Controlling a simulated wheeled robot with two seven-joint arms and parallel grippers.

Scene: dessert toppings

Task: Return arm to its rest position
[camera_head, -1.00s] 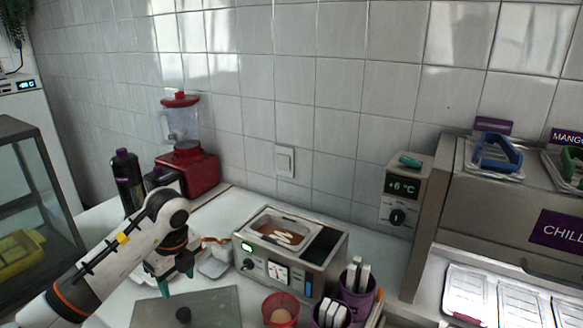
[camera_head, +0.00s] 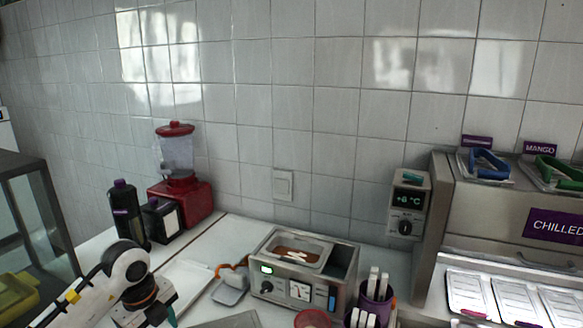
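My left arm comes in from the lower left. My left gripper (camera_head: 160,318) is at the bottom edge of the view, with only part of its teal fingertips showing. Whether it is open or shut cannot be seen. It is over the white counter, left of the metal warmer (camera_head: 290,292) and apart from it. My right gripper is not in view.
A red blender (camera_head: 180,200) and dark bottles (camera_head: 125,212) stand at the back left. Purple cups (camera_head: 376,308) with white sticks and a red cup (camera_head: 312,319) stand near the warmer. A chilled cabinet (camera_head: 500,235) fills the right. A glass case (camera_head: 60,235) stands at the left.

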